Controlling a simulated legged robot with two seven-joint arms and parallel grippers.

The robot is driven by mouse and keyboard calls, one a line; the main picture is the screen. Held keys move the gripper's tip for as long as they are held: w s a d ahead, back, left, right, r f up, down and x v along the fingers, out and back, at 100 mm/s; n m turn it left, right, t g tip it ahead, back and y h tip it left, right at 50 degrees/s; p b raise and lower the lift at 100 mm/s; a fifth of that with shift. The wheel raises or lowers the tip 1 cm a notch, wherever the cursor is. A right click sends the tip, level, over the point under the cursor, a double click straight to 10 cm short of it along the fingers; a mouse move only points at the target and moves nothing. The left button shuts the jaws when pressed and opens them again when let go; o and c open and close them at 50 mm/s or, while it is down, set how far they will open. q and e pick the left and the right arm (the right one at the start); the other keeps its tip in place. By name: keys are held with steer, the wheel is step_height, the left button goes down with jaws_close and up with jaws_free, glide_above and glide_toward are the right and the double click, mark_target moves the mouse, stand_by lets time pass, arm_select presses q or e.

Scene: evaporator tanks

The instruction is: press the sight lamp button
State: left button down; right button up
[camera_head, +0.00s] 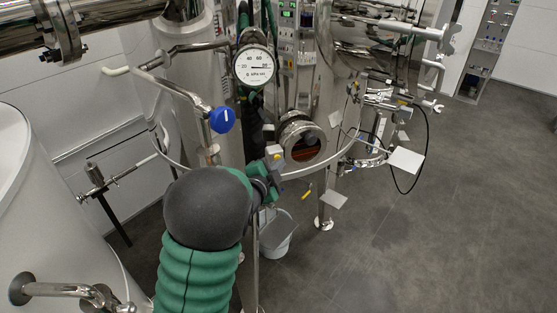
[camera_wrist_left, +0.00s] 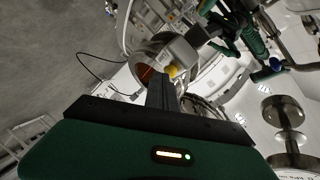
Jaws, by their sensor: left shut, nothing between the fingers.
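A round sight glass (camera_head: 304,142) with a metal rim and an orange-brown inside is on the steel tank, right of my left gripper. Beside it is a small grey housing with a yellow button (camera_head: 277,156). My right gripper does not show.
A dial gauge (camera_head: 255,65) and a blue-handled valve (camera_head: 222,119) stand above left of the button. A control panel (camera_head: 297,30) is behind. A curved pipe and flat white plates (camera_head: 405,160) stick out right. A bucket (camera_head: 276,236) is below. The floor at right is clear.

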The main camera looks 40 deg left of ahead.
arm_select(q)
steer(key=shift+s+d, duration=0.5)
steer(key=shift+d, duration=0.1)
steer(key=s+d, duration=0.1)
steer(key=s+d+b, duration=0.1)
steer(key=d, duration=0.2)
steer(key=shift+s+d, duration=0.15)
steer(key=shift+s, duration=0.25)
